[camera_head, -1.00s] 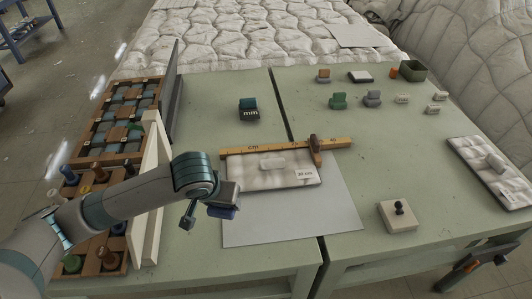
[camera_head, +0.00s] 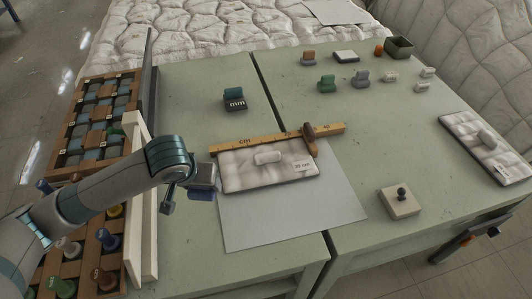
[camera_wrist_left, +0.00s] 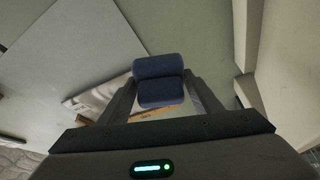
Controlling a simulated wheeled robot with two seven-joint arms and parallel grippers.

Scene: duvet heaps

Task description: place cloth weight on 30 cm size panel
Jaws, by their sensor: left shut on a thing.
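My left gripper (camera_head: 200,188) is shut on a dark blue cloth weight (camera_wrist_left: 158,82), which sits between its fingers in the left wrist view. In the head view the blue weight (camera_head: 201,196) hangs just left of the pale quilted panel (camera_head: 240,178), apart from it. The panel lies on a grey sheet, and its small label seems to read 30 cm. A whitish weight (camera_head: 267,157) rests on the panel. The panel's edge shows partly behind the gripper in the left wrist view. My right gripper is not in view.
A wooden ruler (camera_head: 240,145) with a brown slider lies along the panel's far edge. A teal block on a dark mm block (camera_head: 235,104) stands behind. Wooden racks (camera_head: 85,145) and an upright cream board (camera_head: 140,230) stand left. Another quilted panel (camera_head: 465,128) lies right.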

